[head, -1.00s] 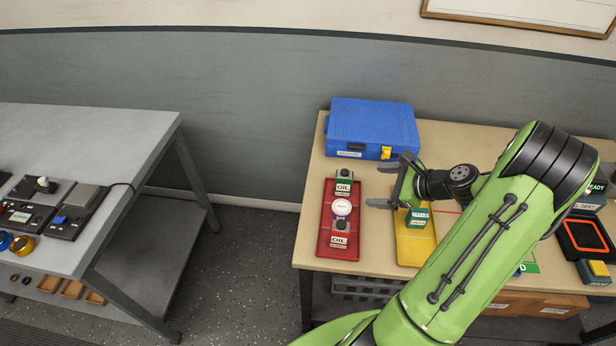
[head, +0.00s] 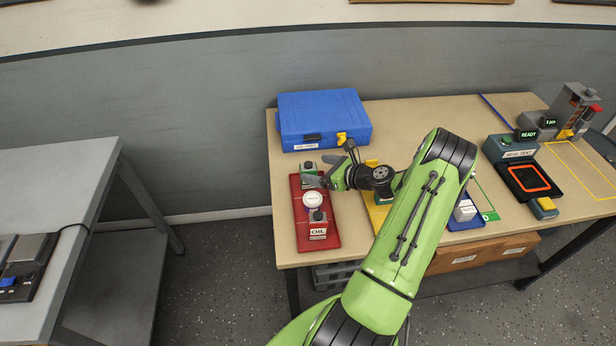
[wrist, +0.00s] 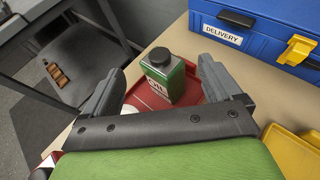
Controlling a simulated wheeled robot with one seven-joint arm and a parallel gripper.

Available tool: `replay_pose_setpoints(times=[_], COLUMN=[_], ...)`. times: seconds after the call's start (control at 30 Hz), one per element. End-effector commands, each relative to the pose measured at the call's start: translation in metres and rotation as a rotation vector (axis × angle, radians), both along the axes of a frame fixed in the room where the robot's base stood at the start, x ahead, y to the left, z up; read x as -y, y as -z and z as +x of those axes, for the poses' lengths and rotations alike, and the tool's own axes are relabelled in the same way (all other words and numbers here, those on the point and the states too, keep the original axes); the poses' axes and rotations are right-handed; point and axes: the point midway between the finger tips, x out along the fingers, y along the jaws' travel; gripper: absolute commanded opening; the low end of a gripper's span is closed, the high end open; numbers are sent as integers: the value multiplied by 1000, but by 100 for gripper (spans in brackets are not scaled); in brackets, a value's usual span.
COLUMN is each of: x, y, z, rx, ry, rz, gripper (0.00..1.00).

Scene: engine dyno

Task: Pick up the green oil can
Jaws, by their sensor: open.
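The green oil can (head: 309,170) stands upright at the back of the red tray (head: 326,239). My gripper (head: 322,172) is at the can in the head view. In the wrist view my open gripper (wrist: 162,90) has one finger on each side of the can, with gaps visible between fingers and can.
A grey-capped oil can (head: 317,223) and a round white-topped item (head: 312,200) share the red tray. A blue delivery case (head: 322,115) stands just behind. A yellow tray (head: 376,212) lies to the right, partly hidden by my arm.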

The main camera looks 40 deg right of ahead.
Motion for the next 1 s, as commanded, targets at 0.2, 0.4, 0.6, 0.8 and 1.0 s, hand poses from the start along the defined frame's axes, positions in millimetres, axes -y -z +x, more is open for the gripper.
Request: replay_pose_setpoints(times=[0.2, 0.4, 0.6, 0.8, 1.0], x=[-8, -8, -8, -8, -8], y=[16, 17, 17, 17, 17], z=[37, 44, 43, 43, 43], rx=[0, 1, 1, 0, 1], ry=[-4, 0, -1, -1, -1], rz=[0, 0, 1, -1, 0], gripper=[92, 92, 73, 43, 32])
